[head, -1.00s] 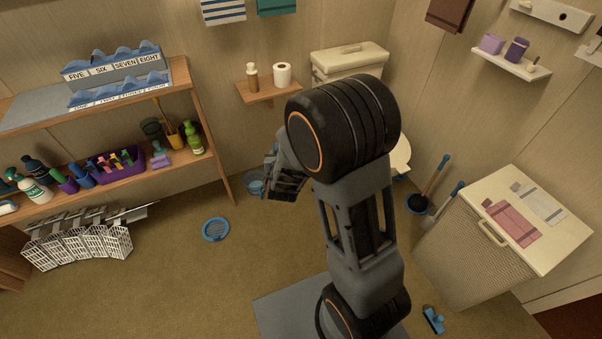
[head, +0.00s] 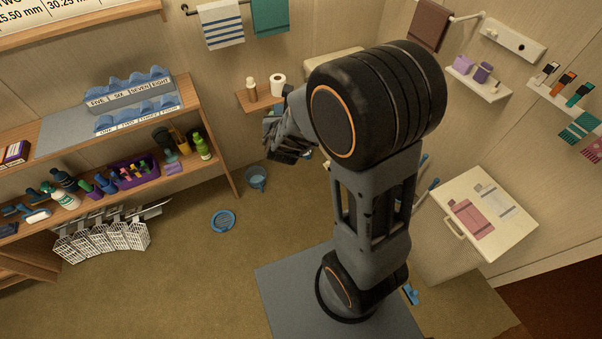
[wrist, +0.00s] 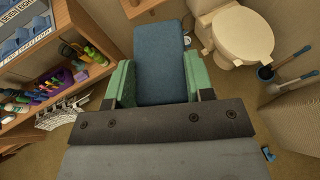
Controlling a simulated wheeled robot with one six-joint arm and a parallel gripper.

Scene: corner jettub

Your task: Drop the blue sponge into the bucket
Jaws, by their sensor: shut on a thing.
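The blue sponge (wrist: 160,55) is a flat block between the two green finger pads of my gripper (wrist: 160,78) in the wrist view, and the gripper is shut on it. In the head view my gripper (head: 285,152) hangs at the end of the bent arm, in front of the back wall. I cannot make out the bucket in the wrist view.
The shelf unit (head: 232,172) with bottles and boxes stands on the left. A small wall shelf (head: 262,103) holds a paper roll, near my gripper. A toilet (wrist: 240,38) and brushes are at the right in the wrist view. The floor around the blue disc (head: 223,221) is clear.

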